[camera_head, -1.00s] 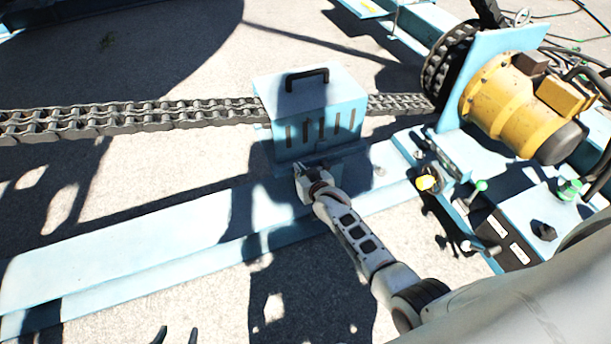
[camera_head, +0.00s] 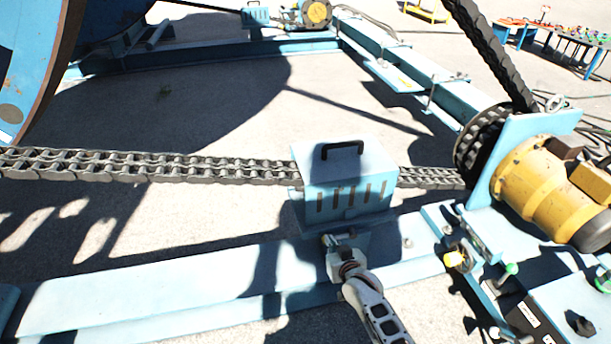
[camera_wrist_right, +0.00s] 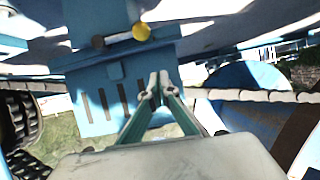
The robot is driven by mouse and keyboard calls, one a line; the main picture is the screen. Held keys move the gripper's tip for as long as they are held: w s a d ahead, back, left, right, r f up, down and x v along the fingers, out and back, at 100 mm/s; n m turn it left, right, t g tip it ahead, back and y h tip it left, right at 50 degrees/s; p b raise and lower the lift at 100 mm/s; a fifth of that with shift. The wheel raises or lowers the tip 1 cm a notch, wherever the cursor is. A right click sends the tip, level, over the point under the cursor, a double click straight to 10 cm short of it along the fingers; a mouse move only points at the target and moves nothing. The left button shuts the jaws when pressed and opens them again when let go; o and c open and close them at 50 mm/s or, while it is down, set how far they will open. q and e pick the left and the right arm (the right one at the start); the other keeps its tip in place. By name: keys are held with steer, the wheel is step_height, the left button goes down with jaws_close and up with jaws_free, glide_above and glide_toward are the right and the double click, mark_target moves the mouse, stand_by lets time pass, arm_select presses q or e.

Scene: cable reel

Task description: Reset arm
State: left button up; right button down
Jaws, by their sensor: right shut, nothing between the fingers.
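My right gripper (camera_head: 338,241) is at the lower front of a light blue box (camera_head: 345,190) with a black top handle and dark slots. In the right wrist view its two fingers (camera_wrist_right: 157,82) come together at the tips with nothing between them, in front of the same slotted box (camera_wrist_right: 108,100). I cannot tell whether the fingertips touch the box. My right arm (camera_head: 375,310) comes up from the bottom of the head view. My left gripper does not show in the head view now.
A chain (camera_head: 150,165) runs through the box to a sprocket (camera_head: 480,145) beside a yellow motor (camera_head: 545,185). A blue beam (camera_head: 150,290) lies in front. A big blue reel (camera_head: 35,60) stands at the far left. A table with tools (camera_head: 560,40) is at the back right.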

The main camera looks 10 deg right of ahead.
arm_select(q)
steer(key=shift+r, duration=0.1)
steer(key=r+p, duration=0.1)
steer(key=p, duration=0.1)
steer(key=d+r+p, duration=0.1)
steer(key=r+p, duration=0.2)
steer(key=p, duration=0.1)
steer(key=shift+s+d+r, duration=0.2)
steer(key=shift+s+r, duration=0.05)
arm_select(e)
steer(key=s+r+n+g+y, duration=0.1)
steer(key=s+r+n, duration=0.1)
steer(key=s, duration=1.5)
steer(key=s+r+n+g+y, duration=0.1)
steer(key=s+r, duration=0.3)
steer(key=s, duration=1.4)
steer(key=shift+a+r+n, duration=0.15)
steer(key=shift+a+n, duration=0.3)
steer(key=shift+n, duration=0.15)
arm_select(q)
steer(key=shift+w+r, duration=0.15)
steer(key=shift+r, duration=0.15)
